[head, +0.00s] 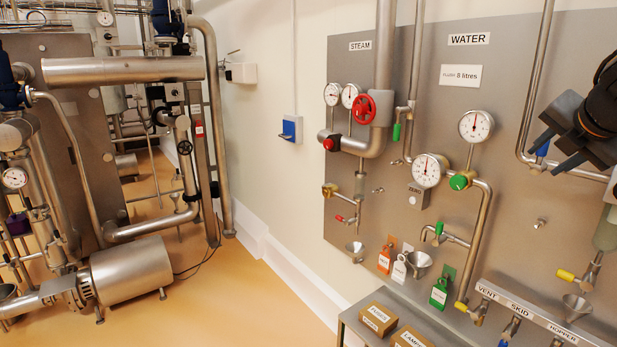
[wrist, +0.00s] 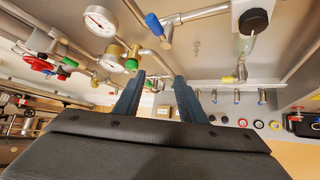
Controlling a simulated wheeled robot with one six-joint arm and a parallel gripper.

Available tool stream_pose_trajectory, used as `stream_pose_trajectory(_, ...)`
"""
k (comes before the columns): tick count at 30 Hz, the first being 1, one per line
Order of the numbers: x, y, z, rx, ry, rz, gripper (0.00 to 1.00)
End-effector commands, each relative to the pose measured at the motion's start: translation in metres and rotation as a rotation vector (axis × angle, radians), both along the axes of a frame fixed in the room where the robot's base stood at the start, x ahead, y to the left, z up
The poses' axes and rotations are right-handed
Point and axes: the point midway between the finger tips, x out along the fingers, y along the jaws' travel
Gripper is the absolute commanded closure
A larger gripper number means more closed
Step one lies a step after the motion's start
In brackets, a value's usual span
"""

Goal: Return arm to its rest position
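My gripper (head: 545,152) is at the right edge of the head view, raised in front of the steel panel, with dark fingers pointing left and down. In the wrist view, its two blue-grey fingers (wrist: 160,82) stand apart with a clear gap between them. It is open, and nothing is held. Part of my arm is cut off by the right edge of the head view. The fingers look apart from the pipes, but the exact distance to the panel is hard to tell.
The panel (head: 560,215) carries a red handwheel (head: 364,108), gauges (head: 427,170), pipes and small valves (head: 566,276). A vertical pipe (head: 537,75) runs close to my gripper. Boxes (head: 379,318) lie on a shelf below. Open floor (head: 235,300) lies left, before steel machinery (head: 130,270).

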Motion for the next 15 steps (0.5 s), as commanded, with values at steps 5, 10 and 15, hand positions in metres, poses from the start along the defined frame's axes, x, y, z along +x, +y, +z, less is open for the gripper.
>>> stream_pose_trajectory(5,0.038,0.036,-0.038,0.229,-0.136,-0.134,0.63)
stream_pose_trajectory(10,0.058,0.069,-0.086,0.48,-0.224,-0.335,0.63)
stream_pose_trajectory(15,0.059,0.105,-0.146,0.715,-0.247,-0.575,0.63)
